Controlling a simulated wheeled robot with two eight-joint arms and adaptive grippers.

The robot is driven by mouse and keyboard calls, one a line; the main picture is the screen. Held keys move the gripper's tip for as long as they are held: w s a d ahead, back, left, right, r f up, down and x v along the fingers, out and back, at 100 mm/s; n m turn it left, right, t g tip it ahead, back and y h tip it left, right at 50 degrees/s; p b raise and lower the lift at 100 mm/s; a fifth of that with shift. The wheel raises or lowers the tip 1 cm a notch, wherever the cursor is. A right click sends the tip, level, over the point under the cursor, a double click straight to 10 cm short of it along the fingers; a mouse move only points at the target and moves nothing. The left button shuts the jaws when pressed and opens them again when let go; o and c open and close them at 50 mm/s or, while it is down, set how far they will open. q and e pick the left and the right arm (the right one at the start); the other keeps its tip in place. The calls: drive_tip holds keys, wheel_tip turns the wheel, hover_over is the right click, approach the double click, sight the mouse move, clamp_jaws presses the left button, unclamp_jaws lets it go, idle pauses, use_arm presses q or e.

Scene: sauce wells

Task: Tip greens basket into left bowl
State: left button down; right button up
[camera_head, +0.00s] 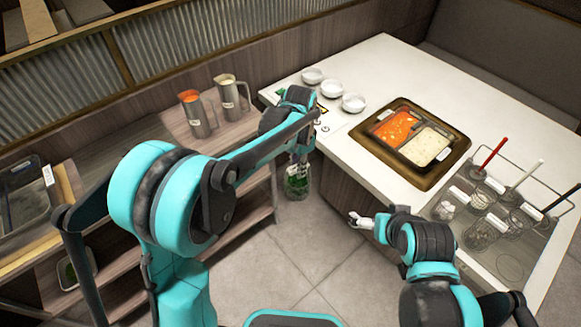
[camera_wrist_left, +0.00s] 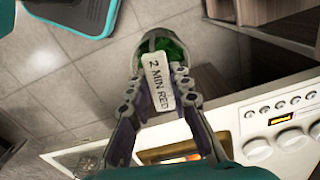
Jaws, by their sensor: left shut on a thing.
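My left gripper (camera_head: 299,160) is shut on the greens basket (camera_head: 297,188), a small wire basket with green leaves inside. In the head view the basket hangs over the floor gap between the wooden shelf and the white counter. The wrist view shows the basket (camera_wrist_left: 150,42) beyond the fingers, with a white tag reading "2 MIN RED" over its handle. The left bowl (camera_head: 312,76) is white, the farthest of three in a row on the counter's far left end; the basket is apart from it. My right gripper (camera_head: 360,219) is beside the counter's front edge, its finger opening unclear.
The middle bowl (camera_head: 331,88) and right bowl (camera_head: 353,103) stand beside the left one. A framed sauce well (camera_head: 400,180) holds red and white sauces. More baskets with coloured handles sit in a rack (camera_head: 505,215) at right. Two metal pitchers (camera_head: 197,115) stand on the shelf.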

use_arm(q)
drive_tip(key=shift+w+d+f+m, duration=0.3)
drive_tip(key=shift+w+f+m, duration=0.1)
drive_tip(key=shift+f, duration=0.1)
drive_tip(key=shift+w+d+f+m, duration=0.25)
drive_tip(key=shift+w+f+m, duration=0.15)
drive_tip(key=shift+f, duration=0.1)
use_arm(e)
drive_tip(key=shift+c, duration=0.6)
drive_tip(key=w+a+f+t+h, duration=0.1)
drive_tip(key=w+a+f, duration=0.15)
drive_tip(key=a, duration=0.35)
drive_tip(key=w+a+f+t+h, duration=0.1)
drive_tip(key=w+a, duration=0.2)
drive_tip(key=a, duration=0.3)
drive_tip(key=s+a+r+t+y, duration=0.15)
drive_tip(key=a+t, duration=0.35)
drive_tip(key=a, duration=0.8)
use_arm(q)
drive_tip(key=s+a+r+n, duration=0.6)
drive_tip(key=r+n, duration=0.1)
drive_tip(key=r, duration=0.4)
drive_tip(key=shift+s+r+n, duration=0.2)
drive_tip(key=shift+s+n, duration=0.2)
use_arm(e)
drive_tip(key=x, duration=1.1)
drive_tip(key=shift+a+f, duration=0.2)
drive_tip(key=shift+a, duration=0.15)
